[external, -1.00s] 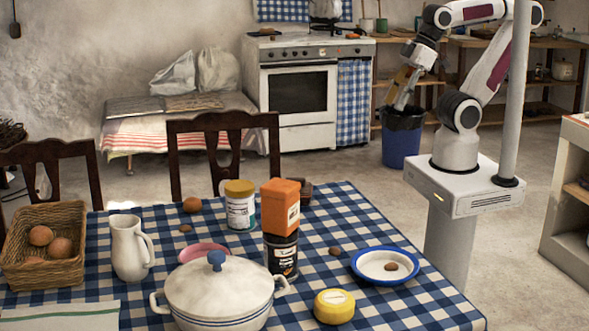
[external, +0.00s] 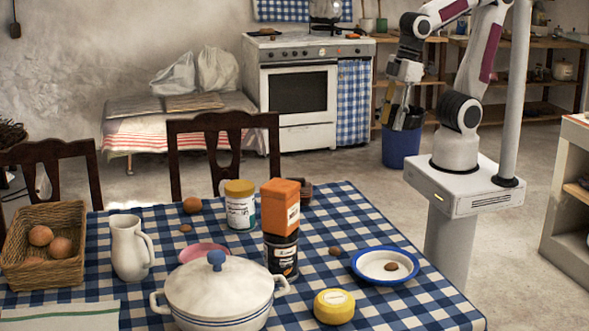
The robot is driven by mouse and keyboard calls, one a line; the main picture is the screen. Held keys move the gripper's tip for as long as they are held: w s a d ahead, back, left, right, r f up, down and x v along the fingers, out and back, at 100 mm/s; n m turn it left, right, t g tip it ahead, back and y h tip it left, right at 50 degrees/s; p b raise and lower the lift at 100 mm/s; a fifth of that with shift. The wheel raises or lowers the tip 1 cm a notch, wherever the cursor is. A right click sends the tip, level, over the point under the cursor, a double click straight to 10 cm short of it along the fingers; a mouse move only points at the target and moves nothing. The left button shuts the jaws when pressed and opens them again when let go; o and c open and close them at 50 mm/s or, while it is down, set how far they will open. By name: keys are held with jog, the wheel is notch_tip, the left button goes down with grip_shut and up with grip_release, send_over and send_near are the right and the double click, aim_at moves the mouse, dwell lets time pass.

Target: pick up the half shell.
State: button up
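Small brown shell-like pieces lie in several places, too small to tell which is a half shell. One piece (external: 391,266) lies in a blue-rimmed white plate (external: 371,278) at the table's right. Another piece (external: 335,251) lies on the cloth left of the plate. A third piece (external: 185,228) lies near the white jug.
The blue bin (external: 401,148) stands below my gripper.

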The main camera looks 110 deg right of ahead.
jog(key=w+a+f+n+g, duration=0.3)
jog(key=w+a+f+n, duration=0.25)
jog(key=w+f, duration=0.3)
jog(key=n+h, duration=0.2)
jog(key=n, duration=1.1)
send_over(337, 249)
jog(key=shift+t, duration=0.4)
notch_tip(337, 249, down, 11)
jog(key=shift+s+a+f, duration=0.1)
jog(key=shift+s, duration=0.05)
jog(key=shift+n, duration=0.75)
jog(key=shift+f, duration=0.1)
jog(key=shift+f, duration=1.15)
jog(key=shift+f, duration=0.1)
